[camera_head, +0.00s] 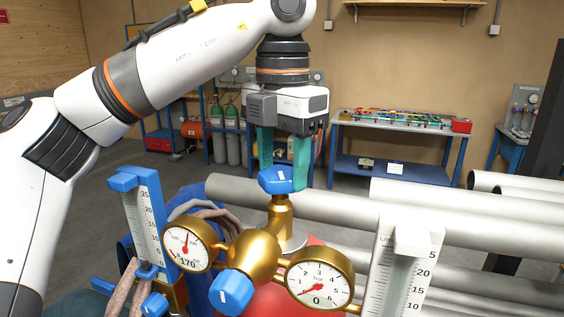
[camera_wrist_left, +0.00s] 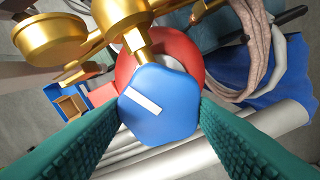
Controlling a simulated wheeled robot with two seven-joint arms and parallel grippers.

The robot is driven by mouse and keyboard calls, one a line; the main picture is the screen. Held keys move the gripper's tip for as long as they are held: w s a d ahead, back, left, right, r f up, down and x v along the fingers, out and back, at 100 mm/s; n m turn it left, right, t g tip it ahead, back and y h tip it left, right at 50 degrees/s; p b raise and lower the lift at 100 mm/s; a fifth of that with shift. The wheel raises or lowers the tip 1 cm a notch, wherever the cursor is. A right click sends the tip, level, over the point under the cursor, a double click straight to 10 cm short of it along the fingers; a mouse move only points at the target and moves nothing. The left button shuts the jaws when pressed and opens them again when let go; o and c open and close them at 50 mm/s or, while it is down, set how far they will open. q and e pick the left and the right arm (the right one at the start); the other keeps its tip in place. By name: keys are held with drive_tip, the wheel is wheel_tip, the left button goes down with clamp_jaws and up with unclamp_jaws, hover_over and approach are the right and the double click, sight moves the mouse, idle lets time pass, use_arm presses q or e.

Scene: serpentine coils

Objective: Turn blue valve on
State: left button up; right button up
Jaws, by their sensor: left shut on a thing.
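The blue valve knob (camera_head: 281,180) with a white mark sits on top of the brass regulator (camera_head: 254,254). My left gripper (camera_head: 284,172) reaches down from above, its two green fingers on either side of this knob. In the left wrist view the knob (camera_wrist_left: 158,104) lies between the green fingertips (camera_wrist_left: 160,112), which are shut on it. A second blue knob (camera_head: 231,291) faces forward on the regulator. The left gauge (camera_head: 186,246) has its needle near the top, and the right gauge (camera_head: 319,283) has its needle near 0. My right gripper is not in view.
Blue-topped (camera_head: 143,215) and white (camera_head: 401,266) flowmeter columns stand left and right of the regulator. Grey pipes (camera_head: 465,207) run behind it. A red cylinder (camera_head: 278,300) is below. Hoses (camera_head: 205,212) hang at the left. A blue workbench (camera_head: 400,127) stands far back.

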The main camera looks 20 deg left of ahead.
sight(283, 171)
use_arm(q)
drive_tip(key=shift+r+n, duration=0.2)
drive_tip(key=shift+n, duration=0.1)
drive_tip(key=o, duration=1)
drive_tip(key=shift+w+f, duration=0.1)
drive_tip(key=shift+r, duration=6)
